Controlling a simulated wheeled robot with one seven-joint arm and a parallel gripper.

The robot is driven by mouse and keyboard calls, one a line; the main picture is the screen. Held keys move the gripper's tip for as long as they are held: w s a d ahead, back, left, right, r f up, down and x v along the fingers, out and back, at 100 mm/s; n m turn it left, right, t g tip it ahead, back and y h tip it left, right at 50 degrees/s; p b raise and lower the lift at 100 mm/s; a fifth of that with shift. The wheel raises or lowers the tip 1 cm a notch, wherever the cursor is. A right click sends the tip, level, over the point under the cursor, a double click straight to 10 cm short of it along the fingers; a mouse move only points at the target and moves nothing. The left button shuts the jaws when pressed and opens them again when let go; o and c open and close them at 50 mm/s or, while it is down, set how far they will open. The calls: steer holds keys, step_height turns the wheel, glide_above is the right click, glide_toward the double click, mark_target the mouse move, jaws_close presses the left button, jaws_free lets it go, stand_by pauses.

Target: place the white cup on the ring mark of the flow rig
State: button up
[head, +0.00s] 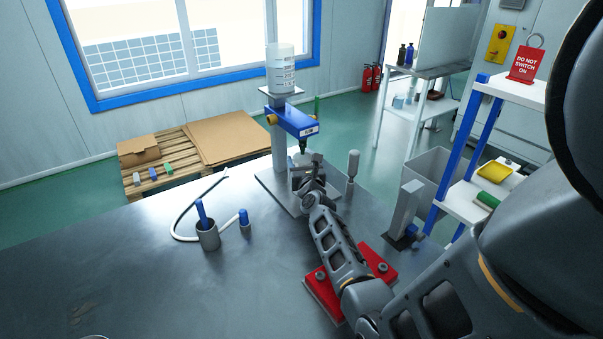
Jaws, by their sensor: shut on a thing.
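The flow rig stands at the back of the metal table, with a blue head (298,121), a clear container (281,68) on top and a base plate (272,184). My gripper (305,168) is over the base plate, just below the rig's dark nozzle. It is shut on the white cup (298,157), of which only a small pale part shows behind the gripper. I cannot tell whether the cup touches the plate. The ring mark is hidden behind my gripper and arm.
A grey holder (208,236) with a blue-handled tool, a small blue-topped piece (244,224) and a white hose (183,215) are left of the rig. A grey-handled tool (352,168) stands close on its right. Red blocks (376,262) lie by my arm. The front left table is mostly clear.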

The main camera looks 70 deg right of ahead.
steer(key=shift+f+b, duration=0.7)
steer(key=shift+f, duration=0.75)
steer(key=shift+f, duration=0.25)
steer(key=o, duration=1)
steer(key=shift+r, duration=0.1)
steer(key=shift+r, duration=0.2)
steer(key=shift+s+a+p, duration=0.15)
steer(key=shift+a+p, duration=0.15)
steer(key=shift+a, duration=0.05)
steer(key=p+v, duration=0.2)
steer(key=v, duration=0.4)
steer(key=shift+s+a, duration=0.25)
steer(key=shift+a, duration=0.1)
